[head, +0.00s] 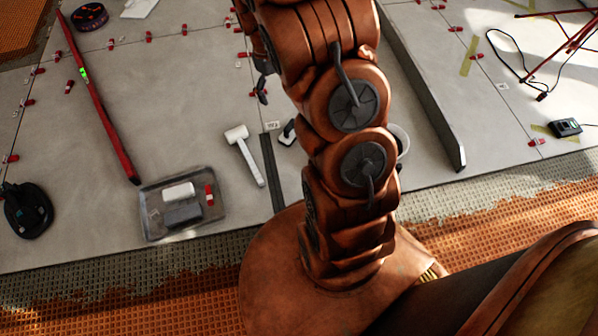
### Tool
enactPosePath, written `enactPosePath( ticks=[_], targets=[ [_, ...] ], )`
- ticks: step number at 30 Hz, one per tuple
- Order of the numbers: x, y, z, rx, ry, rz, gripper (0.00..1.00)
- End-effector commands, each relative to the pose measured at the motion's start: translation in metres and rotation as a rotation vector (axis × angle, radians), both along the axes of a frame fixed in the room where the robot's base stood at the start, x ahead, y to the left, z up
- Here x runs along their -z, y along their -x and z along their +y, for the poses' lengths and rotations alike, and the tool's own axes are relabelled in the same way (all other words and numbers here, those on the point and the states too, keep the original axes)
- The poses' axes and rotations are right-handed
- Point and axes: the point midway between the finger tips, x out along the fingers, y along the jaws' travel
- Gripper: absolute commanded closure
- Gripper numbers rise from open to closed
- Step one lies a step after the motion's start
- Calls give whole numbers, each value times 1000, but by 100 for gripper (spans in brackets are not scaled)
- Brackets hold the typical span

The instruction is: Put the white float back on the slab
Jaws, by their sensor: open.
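The grey slab (195,90) is a large tiled surface with seams and red clips. A flat white piece (140,8) lies on it at the top left, cut by the frame edge; I cannot tell if it is the white float. A white block (178,192) lies in a grey tray (152,227) beside a grey block (183,213) and a red clip; it may also be the float. My arm crosses the middle and leaves at the top edge.
A white mallet (243,150) lies near a dark bar (272,172). A long red level (100,105) lies at left, with a black suction cup (27,209) below. A tall grey strip (425,90) stands right of my arm. A small black device (565,128) sits far right.

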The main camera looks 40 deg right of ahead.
Motion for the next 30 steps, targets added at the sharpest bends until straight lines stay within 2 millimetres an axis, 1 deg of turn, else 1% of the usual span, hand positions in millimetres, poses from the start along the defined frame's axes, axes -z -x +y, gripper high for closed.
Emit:
enactPosePath(
  ticks=[1,6,15,24,30],
  targets=[
    [-11,6,8,4,1,-1,3],
    [-39,34,32,32,-3,11,3],
    [-81,88,74,65,-13,37,3],
    [-113,151,112,87,-27,69,3],
    [-127,196,134,93,-34,92,3]
  ],
)
